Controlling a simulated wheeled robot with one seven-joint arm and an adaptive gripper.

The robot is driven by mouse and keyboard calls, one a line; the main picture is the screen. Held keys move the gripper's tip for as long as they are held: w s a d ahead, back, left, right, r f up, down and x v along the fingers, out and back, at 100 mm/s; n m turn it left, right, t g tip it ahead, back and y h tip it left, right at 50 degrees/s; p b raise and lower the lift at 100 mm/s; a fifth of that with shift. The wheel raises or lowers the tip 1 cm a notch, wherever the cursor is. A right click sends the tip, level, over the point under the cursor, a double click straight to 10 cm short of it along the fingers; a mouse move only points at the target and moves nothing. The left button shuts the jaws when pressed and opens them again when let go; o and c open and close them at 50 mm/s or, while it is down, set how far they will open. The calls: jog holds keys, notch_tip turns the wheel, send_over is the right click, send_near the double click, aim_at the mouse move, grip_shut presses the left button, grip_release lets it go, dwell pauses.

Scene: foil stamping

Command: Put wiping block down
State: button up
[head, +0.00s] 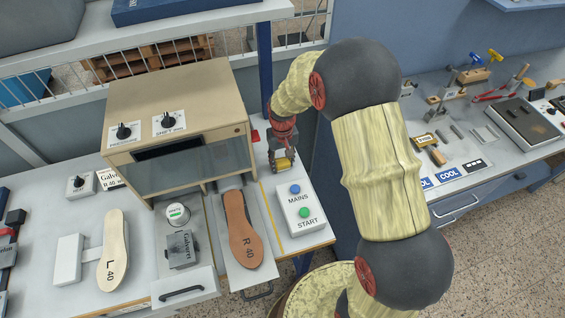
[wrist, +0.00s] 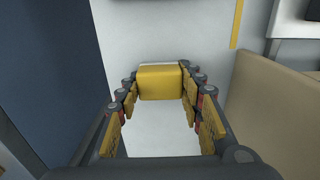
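The wiping block (wrist: 160,83) is a small yellow block with a pale strip along its far edge in the wrist view. It sits between the fingertips of my gripper (wrist: 160,92), with a finger close against each side, so the gripper looks shut on it. In the head view my gripper (head: 282,158) points down over the pale bench top, right of the beige press, with the yellow block (head: 284,163) low between its fingers. I cannot tell whether the block's underside touches the bench.
The beige stamping press (head: 180,110) stands close left of my gripper. The MAINS and START button box (head: 300,207) is in front of it. Insoles marked R 40 (head: 243,230) and L 40 (head: 113,250) lie farther left. A blue post (head: 265,70) rises behind.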

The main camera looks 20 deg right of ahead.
jog(key=o, duration=0.5)
jog(key=shift+s+f, duration=0.25)
jog(key=shift+f, duration=0.55)
jog(key=shift+c, duration=0.2)
jog(key=shift+r, duration=0.25)
notch_tip(320, 180, up, 13)
jog(key=p, duration=0.3)
notch_tip(320, 180, up, 11)
jog(key=t, duration=0.1)
send_over(282, 160)
jog(key=s, duration=0.5)
jog(key=s+r+t, duration=0.2)
jog(key=s+r, duration=0.3)
jog(key=s, duration=0.5)
jog(key=s+r+t, duration=0.2)
jog(key=s+r, duration=0.3)
jog(key=s, duration=0.6)
jog(key=shift+r, duration=0.4)
jog(key=shift+w+f, duration=0.1)
